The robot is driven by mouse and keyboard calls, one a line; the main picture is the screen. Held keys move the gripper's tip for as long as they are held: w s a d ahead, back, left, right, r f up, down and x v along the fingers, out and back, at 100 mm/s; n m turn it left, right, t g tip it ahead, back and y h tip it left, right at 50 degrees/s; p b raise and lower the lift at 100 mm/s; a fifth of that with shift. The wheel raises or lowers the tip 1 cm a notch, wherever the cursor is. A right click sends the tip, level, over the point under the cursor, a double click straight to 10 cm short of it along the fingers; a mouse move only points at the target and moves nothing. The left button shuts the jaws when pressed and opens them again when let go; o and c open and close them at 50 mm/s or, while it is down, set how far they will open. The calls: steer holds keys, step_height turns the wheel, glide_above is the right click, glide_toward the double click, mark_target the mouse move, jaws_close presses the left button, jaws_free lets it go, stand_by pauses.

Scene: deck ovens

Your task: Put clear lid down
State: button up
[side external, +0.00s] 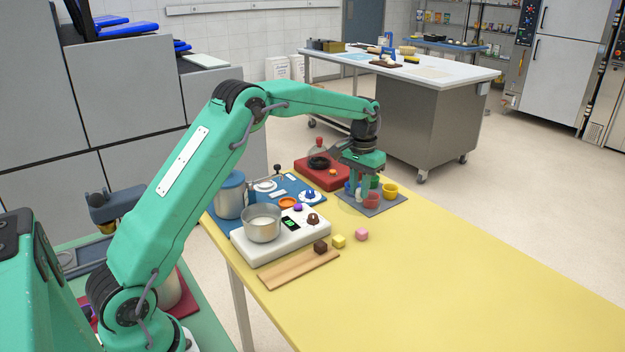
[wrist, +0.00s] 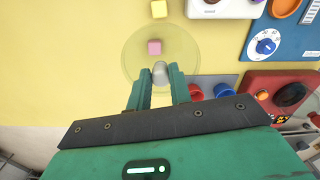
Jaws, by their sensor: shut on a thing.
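My gripper (wrist: 160,78) is shut on the grey knob (wrist: 160,70) of the clear lid (wrist: 137,62), a round see-through disc in the wrist view. The lid shows over the yellow tabletop, and a pink cube (wrist: 154,47) shows through it. In the side view my gripper (side external: 361,200) is in front of the grey mat with cups, and the lid is only a faint outline around the fingertips. I cannot tell whether the lid touches the table.
The grey mat (side external: 371,210) holds several coloured cups. A white scale (side external: 275,251) bears a steel pot (side external: 262,224). A wooden board (side external: 290,272), brown cube (side external: 320,246) and yellow cube (side external: 339,241) lie nearby. The table's right side is clear.

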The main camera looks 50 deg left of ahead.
steer(key=w+a+f, duration=0.2)
steer(key=a+f, duration=0.4)
steer(key=a, duration=0.4)
steer(key=shift+w+a+f, duration=0.15)
steer(key=shift+a+f, duration=0.15)
steer(key=shift+a, duration=0.1)
steer(key=shift+f, duration=0.1)
steer(key=shift+f, duration=1.95)
steer(key=shift+f, duration=0.1)
steer(key=o, duration=0.9)
step_height(320, 180, up, 12)
steer(key=shift+r, duration=0.15)
